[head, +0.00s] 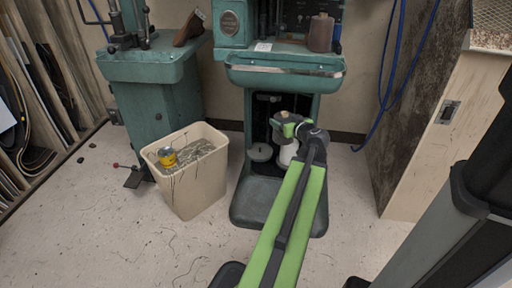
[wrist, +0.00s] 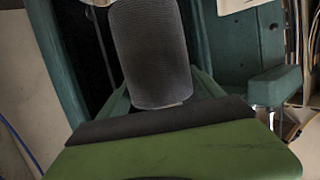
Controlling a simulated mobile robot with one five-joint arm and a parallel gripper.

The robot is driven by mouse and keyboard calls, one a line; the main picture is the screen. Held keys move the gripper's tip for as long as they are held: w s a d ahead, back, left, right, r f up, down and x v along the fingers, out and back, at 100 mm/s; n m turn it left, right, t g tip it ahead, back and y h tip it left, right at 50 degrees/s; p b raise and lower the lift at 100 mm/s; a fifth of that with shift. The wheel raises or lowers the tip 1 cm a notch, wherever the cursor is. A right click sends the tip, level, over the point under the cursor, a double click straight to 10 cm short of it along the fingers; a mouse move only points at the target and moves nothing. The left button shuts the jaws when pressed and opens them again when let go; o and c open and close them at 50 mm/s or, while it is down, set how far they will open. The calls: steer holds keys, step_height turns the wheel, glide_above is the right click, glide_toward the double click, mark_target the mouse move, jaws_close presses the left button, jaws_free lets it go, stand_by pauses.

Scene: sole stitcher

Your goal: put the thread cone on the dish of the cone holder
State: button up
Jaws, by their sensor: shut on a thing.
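The thread cone (head: 287,154) is pale in the head view and hangs below my gripper (head: 289,132). In the wrist view a grey, finely ribbed round body (wrist: 150,50), which appears to be the cone, fills the upper middle, beyond the green and black gripper part. My gripper is shut on the cone; the fingertips are hard to make out.
The green machine (head: 285,65) stands over the dish, with a dark base tray (head: 250,215) below. A brown spool (head: 320,33) stands on top. A beige bin (head: 195,195) with a yellow tin is at left. A wooden cabinet (head: 425,150) is at right.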

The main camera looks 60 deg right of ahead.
steer(key=w+f+b, duration=1)
steer(key=w+f, duration=0.1)
steer(key=shift+d, duration=0.2)
steer(key=o, duration=1.7)
steer(key=shift+c, duration=0.2)
